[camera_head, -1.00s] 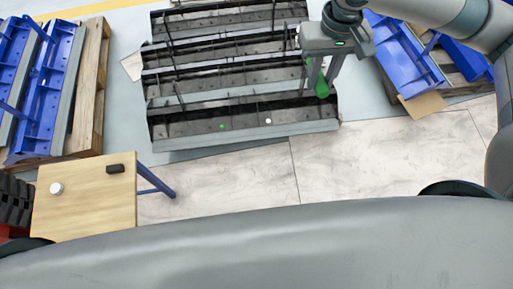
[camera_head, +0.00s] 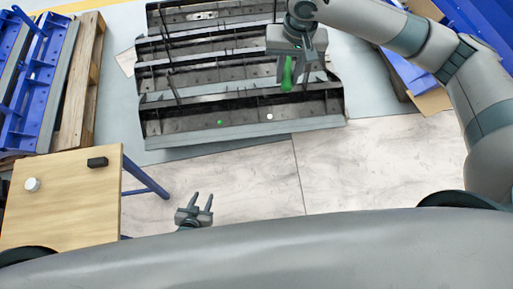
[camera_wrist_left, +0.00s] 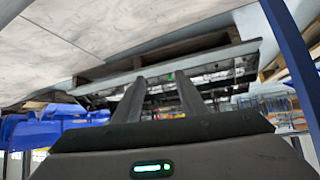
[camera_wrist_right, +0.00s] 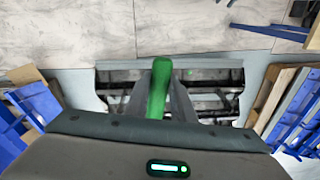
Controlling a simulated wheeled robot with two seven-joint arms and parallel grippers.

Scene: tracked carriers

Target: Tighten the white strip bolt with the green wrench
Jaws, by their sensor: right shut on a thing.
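The green wrench (camera_head: 287,73) is held in my right gripper (camera_head: 292,62), above the dark metal carrier (camera_head: 320,105). In the right wrist view the wrench (camera_wrist_right: 159,88) stands between the two fingers. A white strip bolt (camera_head: 269,116) shows as a small white dot on the carrier's near strip, below and left of the wrench and apart from it. A green bolt (camera_head: 220,122) sits further left on that strip. My left gripper (camera_head: 203,196) is open and empty over the floor, right of the wooden table. Its spread fingers also show in the left wrist view (camera_wrist_left: 160,85).
The wooden table (camera_head: 70,205) at the left bears a white round piece (camera_head: 32,184) and a black block (camera_head: 97,162). Blue parts on pallets (camera_head: 85,85) stand at the left and right of the carrier. The tiled floor (camera_head: 370,160) in front is clear.

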